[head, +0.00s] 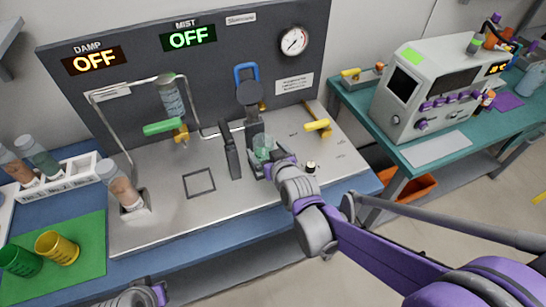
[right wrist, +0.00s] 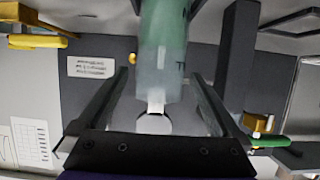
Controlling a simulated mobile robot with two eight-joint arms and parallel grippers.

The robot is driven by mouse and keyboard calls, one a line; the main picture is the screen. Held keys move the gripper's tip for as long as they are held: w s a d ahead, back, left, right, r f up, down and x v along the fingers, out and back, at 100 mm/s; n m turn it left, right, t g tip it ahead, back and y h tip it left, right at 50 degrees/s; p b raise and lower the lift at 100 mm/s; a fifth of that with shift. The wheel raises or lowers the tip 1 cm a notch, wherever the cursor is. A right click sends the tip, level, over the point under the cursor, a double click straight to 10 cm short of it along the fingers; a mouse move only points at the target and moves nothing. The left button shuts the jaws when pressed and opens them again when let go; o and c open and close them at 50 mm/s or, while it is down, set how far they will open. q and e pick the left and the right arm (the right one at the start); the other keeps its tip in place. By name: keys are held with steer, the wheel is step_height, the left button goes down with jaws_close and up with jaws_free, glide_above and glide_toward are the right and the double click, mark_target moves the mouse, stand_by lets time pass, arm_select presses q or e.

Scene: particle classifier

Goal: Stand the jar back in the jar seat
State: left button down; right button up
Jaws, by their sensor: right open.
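A clear, green-tinted jar (head: 263,146) stands on the right part of the steel deck, below a dark round fitting on the panel. My right gripper (head: 263,158) is at it. In the right wrist view the jar (right wrist: 163,45) is between the open fingers (right wrist: 155,105), with visible gaps on both sides. The jar's base and whatever is under it are hidden by my gripper, so I cannot tell whether it is in a seat. Another jar (head: 122,188) with orange-brown contents leans in a square holder (head: 135,210) at the deck's left front. My left arm's end (head: 140,296) shows at the bottom edge, its fingers unseen.
A white rack (head: 62,180) at the left holds more jars. Green and yellow cups (head: 57,248) are on a green mat (head: 88,232). A dark upright bar (head: 230,152) is just left of the green-tinted jar. Yellow-handled valve (head: 317,125) is to the right.

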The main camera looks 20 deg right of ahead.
steer(key=s+f+g, duration=0.2)
steer(key=s+g, duration=0.2)
steer(key=s, duration=0.8)
steer(key=s+f+g, duration=0.2)
steer(key=s+g, duration=0.2)
steer(key=s, duration=0.9)
steer(key=shift+s+d+f+p, duration=0.15)
steer(key=shift+d+f+p, duration=0.15)
steer(key=shift+d+p, duration=0.1)
